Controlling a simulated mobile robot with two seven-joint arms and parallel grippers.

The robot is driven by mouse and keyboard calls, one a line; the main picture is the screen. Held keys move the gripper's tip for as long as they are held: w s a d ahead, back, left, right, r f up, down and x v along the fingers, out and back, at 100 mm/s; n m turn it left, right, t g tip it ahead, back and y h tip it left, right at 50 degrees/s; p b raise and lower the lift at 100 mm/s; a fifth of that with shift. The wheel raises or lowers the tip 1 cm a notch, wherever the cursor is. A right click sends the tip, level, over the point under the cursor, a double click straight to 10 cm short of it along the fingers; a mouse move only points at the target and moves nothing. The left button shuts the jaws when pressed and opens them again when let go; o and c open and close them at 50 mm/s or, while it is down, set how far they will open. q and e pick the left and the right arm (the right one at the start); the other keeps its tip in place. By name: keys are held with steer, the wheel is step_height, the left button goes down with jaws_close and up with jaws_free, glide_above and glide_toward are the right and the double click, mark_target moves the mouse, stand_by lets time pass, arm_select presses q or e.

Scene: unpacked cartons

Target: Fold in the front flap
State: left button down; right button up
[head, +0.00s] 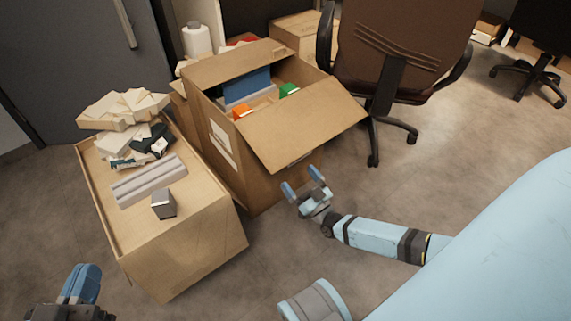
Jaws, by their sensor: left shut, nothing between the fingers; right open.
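The open carton (235,175) stands on the floor near the middle of the head view. Its wide front flap (305,123) slopes outward and down toward the lower right. Inside show a blue item (246,87), an orange item (242,111) and a green item (289,89). My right gripper (304,182) is open and empty, just below the lower edge of the flap; I cannot tell whether it touches. My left gripper (88,270) is shut and empty at the lower left, away from the carton.
A second box (180,245) on the left bears paper packing (125,108), a grey ridged piece (148,180) and a small dark block (163,204). A brown office chair (398,45) stands behind on the right. The floor (440,170) right of the carton is clear.

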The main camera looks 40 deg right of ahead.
mark_target(286, 161)
arm_select(q)
steer(key=shift+w+a+r+m+t+b, duration=0.1)
steer(key=shift+w+a+m+t+b, duration=0.15)
steer(key=shift+m+b, duration=0.2)
steer(key=shift+w+a+r+m+t+b, duration=0.15)
steer(key=shift+w+m+b, duration=0.15)
steer(key=shift+m+b, duration=0.15)
arm_select(e)
steer(key=shift+x, duration=3.7)
arm_select(q)
steer(key=shift+f, duration=0.1)
